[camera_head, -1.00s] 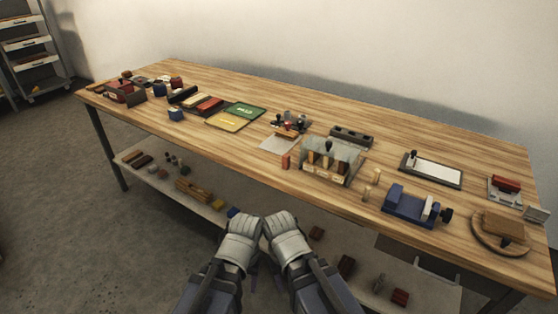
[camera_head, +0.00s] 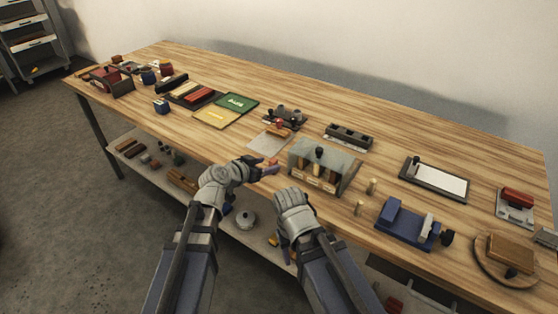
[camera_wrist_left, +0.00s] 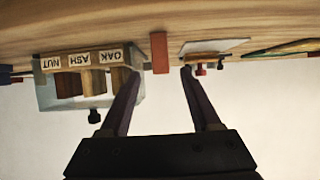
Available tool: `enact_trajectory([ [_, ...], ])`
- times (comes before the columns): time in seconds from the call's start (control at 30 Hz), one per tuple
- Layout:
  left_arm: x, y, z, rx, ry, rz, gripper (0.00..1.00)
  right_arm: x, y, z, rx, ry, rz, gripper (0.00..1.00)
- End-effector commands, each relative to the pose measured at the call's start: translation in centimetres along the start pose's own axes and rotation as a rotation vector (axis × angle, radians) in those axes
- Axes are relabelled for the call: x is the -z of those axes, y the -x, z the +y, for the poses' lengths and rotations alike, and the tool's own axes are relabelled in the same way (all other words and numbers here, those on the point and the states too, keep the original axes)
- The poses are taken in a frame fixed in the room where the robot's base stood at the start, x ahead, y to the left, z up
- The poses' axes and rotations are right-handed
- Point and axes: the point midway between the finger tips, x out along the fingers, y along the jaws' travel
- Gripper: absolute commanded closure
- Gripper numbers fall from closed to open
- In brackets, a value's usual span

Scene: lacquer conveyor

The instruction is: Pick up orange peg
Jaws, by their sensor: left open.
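The orange peg (camera_wrist_left: 159,52) stands near the table's front edge, and its reddish body shows between the open fingers of my left gripper (camera_wrist_left: 161,72) in the left wrist view. The fingertips appear short of the peg, with a gap on either side. In the head view the left gripper (camera_head: 268,171) is at the table edge, and the peg (camera_head: 272,161) is partly hidden behind its fingers. My right gripper (camera_head: 295,215) is in front of the table edge; its fingers are hidden, so its jaws cannot be judged.
A clear-sided holder (camera_head: 322,168) labelled NUT, ASH and OAK stands close to the right of the peg. Two small wooden pegs (camera_head: 359,208) and a blue vise (camera_head: 405,228) are farther right.

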Motion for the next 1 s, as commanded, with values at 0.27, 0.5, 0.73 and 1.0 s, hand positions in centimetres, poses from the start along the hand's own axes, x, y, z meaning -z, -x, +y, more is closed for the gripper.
enact_trajectory([
  [0.27, 0.2, -0.6, -0.4, 0.008, -0.002, 0.015, 0.36, 0.0, -0.4, 0.0, 0.0, 0.0, 0.0, 0.5],
  [0.5, 0.2, -2.7, -0.4, 0.008, -0.001, 0.014, 0.36, 0.1, -1.3, -0.1, 0.0, 0.0, 0.0, 0.5],
  [0.73, 0.1, -3.7, -0.3, 0.007, -0.001, 0.013, 0.36, 0.1, -1.8, -0.2, 0.0, 0.0, 0.0, 0.5],
  [1.0, 0.0, -7.5, -0.3, 0.007, -0.002, 0.013, 0.36, 0.2, -3.6, -0.3, 0.0, 0.001, 0.0, 0.5],
])
